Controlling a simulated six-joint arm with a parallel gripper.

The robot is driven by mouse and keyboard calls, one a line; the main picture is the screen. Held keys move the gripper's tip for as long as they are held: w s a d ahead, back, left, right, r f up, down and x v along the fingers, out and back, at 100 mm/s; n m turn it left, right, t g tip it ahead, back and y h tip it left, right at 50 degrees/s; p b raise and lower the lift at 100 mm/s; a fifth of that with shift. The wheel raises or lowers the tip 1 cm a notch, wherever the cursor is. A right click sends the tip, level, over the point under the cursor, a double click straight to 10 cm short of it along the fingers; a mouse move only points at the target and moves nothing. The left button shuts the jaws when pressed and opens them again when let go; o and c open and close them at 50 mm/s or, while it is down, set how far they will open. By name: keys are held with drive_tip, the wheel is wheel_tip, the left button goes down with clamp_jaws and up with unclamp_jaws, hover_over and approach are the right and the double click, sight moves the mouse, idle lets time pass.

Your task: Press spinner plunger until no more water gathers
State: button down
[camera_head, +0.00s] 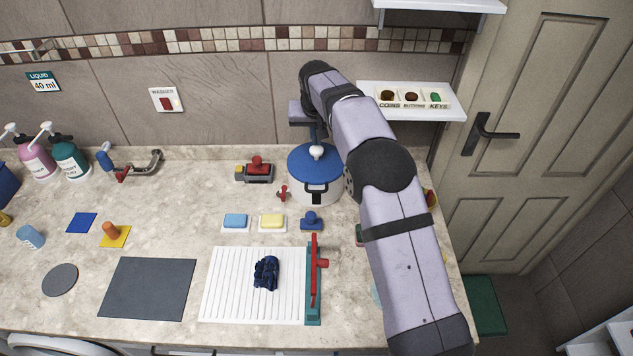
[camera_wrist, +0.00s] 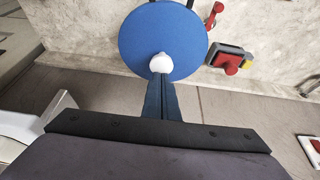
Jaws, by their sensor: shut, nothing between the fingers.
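The spinner (camera_head: 316,190) is a white tub with a blue lid (camera_head: 304,164) and a dark handle or latch on its front. It stands at the back of the counter. Its white plunger knob (camera_head: 316,152) rises from the lid. My gripper (camera_head: 316,140) is shut and points down at the knob, at or just above it. In the wrist view the shut fingertips (camera_wrist: 161,78) meet the white knob (camera_wrist: 162,64) over the blue lid (camera_wrist: 150,35); I cannot tell if they touch. The tub's inside and any water are hidden.
A grey-and-red device (camera_head: 257,171) and a small red tap-like piece (camera_head: 283,193) stand left of the spinner. Blue (camera_head: 235,221) and yellow (camera_head: 271,221) blocks and a blue stamp-like piece (camera_head: 311,221) lie in front. A shelf (camera_head: 410,108) hangs behind right.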

sight(317, 149)
drive_tip(key=shift+f, duration=0.2)
drive_tip(key=shift+s+f+b, duration=0.1)
drive_tip(key=shift+f+b, duration=0.85)
drive_tip(key=shift+f, duration=0.55)
drive_tip(key=shift+r+p, duration=1.6)
drive_tip(key=shift+f, duration=0.15)
drive_tip(key=shift+f+b, duration=0.9)
drive_tip(key=shift+f, duration=0.55)
